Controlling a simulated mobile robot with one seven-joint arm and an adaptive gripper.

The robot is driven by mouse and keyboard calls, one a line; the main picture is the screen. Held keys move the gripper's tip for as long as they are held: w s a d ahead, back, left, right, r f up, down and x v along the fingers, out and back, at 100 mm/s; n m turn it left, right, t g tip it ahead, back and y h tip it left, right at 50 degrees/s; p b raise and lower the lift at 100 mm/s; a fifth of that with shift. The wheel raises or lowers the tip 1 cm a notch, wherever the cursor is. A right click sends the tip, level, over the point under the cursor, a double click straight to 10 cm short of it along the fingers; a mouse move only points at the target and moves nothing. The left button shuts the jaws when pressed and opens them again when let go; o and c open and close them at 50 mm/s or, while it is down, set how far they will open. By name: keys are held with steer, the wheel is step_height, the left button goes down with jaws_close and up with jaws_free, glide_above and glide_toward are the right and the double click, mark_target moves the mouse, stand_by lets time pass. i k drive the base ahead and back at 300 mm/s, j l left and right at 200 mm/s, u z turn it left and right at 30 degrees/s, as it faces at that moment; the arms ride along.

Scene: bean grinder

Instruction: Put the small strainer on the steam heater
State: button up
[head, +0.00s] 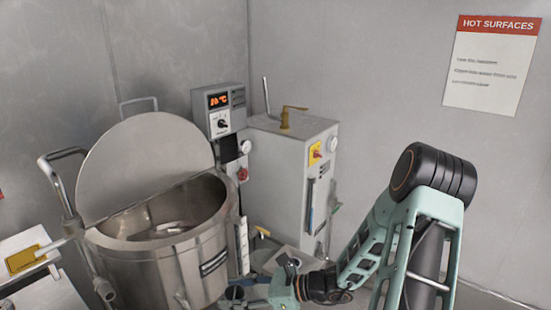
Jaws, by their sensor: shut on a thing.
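The steam heater appears to be the grey cabinet (283,170) in the corner, with a brass valve on its flat top, a yellow panel and round gauges. My gripper (264,287) is low in the view, in front of the cabinet and below its top, beside the steel pot. It is shut on a small dark thing (235,293) at its left, which seems to be the small strainer. Its shape is too small and too covered to be sure. The fingertips are partly hidden by my wrist.
A large steel pot (185,265) with its round lid (145,165) raised stands at the left. A control box (219,109) with an orange display stands between pot and cabinet. A rod (266,95) rises at the cabinet's back left. The front of the cabinet top looks clear.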

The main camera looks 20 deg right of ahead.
mark_target(313, 122)
steer(key=l+u, duration=0.15)
steer(key=u, duration=0.75)
steer(key=i+l, duration=0.1)
steer(key=l, duration=4.55)
steer(key=i, duration=0.05)
